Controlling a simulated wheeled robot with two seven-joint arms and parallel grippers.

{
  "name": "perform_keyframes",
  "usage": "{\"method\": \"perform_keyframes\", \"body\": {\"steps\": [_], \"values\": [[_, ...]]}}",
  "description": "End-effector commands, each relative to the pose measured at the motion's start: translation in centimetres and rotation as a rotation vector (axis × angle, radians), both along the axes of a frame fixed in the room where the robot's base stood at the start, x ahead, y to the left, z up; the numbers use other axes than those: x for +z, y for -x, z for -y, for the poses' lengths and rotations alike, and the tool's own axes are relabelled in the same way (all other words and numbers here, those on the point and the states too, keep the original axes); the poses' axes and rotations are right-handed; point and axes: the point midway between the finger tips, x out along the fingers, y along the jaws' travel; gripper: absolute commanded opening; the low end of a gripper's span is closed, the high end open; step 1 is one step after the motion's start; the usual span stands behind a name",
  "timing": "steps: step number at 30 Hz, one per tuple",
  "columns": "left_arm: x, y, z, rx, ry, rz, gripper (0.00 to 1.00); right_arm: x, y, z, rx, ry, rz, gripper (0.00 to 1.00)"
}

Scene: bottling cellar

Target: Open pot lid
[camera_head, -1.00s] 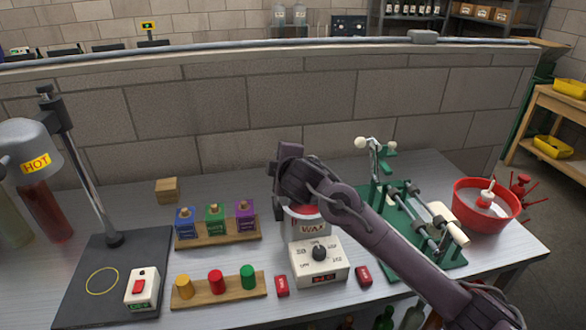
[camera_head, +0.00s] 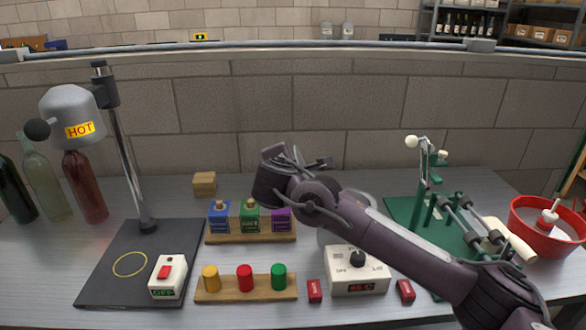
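The wax pot (camera_head: 327,238) stands on its heater box (camera_head: 358,284) right of centre. My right forearm crosses in front of it and hides most of it; only a bit of its side and its pale rim show. I cannot make out the lid. My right gripper (camera_head: 268,178) is raised to the left of the pot, above the rack of coloured bottles. Its fingers are turned away and hidden by the wrist, so I cannot see whether they hold anything. My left gripper is not in view.
The blue, green and purple bottles stand in a wooden rack (camera_head: 262,238). Coloured stoppers sit on a board (camera_head: 220,295). A heat lamp (camera_head: 72,108) stands left, a green corking stand (camera_head: 405,208) and red bowl (camera_head: 518,228) right. The bench behind the bottle rack is partly clear.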

Motion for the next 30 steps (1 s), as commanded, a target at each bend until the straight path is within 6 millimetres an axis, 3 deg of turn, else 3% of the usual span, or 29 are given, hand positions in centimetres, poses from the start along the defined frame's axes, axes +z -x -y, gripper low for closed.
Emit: {"method": "perform_keyframes", "body": {"steps": [13,14,18,26,30], "values": [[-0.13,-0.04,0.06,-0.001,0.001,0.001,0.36,-0.2,0.08,-0.3,0.004,0.014,-0.001,0.0],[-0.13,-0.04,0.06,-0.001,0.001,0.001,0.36,-0.2,0.08,-0.29,0.005,0.014,-0.002,0.28],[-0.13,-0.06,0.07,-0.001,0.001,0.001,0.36,-0.19,0.07,-0.27,0.004,0.013,-0.001,0.46],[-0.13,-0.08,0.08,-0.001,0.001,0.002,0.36,-0.12,0.08,-0.21,0.003,0.012,-0.001,0.46],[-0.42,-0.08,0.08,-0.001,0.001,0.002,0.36,0.1,1.01,-0.42,0.005,0.011,-0.001,0.46]]}}
